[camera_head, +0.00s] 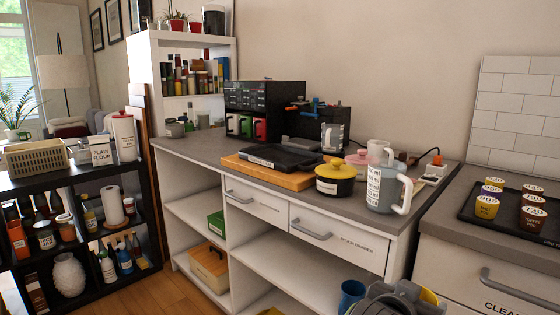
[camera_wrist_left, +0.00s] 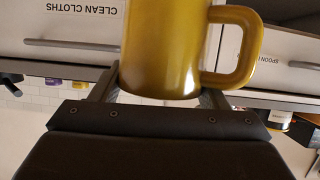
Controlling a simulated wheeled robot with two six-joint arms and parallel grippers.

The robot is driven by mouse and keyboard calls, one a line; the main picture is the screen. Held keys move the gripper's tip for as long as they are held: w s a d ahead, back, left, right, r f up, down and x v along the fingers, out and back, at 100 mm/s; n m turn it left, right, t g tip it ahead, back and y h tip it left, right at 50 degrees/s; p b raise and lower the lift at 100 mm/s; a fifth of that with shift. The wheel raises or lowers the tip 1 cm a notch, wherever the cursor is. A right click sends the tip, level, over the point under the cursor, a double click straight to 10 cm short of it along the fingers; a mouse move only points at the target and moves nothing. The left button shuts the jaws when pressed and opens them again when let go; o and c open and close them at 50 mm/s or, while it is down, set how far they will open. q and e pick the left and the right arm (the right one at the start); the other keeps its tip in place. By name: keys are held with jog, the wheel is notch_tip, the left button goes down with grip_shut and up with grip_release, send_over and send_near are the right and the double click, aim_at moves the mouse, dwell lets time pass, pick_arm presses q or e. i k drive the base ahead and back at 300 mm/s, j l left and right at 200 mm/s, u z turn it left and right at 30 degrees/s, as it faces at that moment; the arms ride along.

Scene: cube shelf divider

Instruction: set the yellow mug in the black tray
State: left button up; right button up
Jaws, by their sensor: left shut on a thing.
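The yellow mug (camera_wrist_left: 165,50) fills the upper middle of the left wrist view, with its handle to the right. My left gripper (camera_wrist_left: 158,92) is shut on it, one finger on each side of its body. In the head view grey gripper parts (camera_head: 395,300) show at the bottom edge, in front of the counter, with a bit of yellow beside them. A black tray (camera_head: 290,153) with a white label lies on a wooden board on the counter and looks empty. A second black tray (camera_head: 540,236) at the right holds several small labelled cups. My right gripper is not in view.
A black organiser (camera_head: 265,97) stands behind. A blue cup (camera_head: 352,294) is low down.

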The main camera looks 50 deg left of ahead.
aim_at(265, 156)
jog(key=j+u, duration=0.15)
jog(key=j, duration=0.4)
jog(key=i+j+u, duration=0.1)
jog(key=j, duration=0.45)
jog(key=i+j+u, duration=0.15)
jog(key=j, duration=0.4)
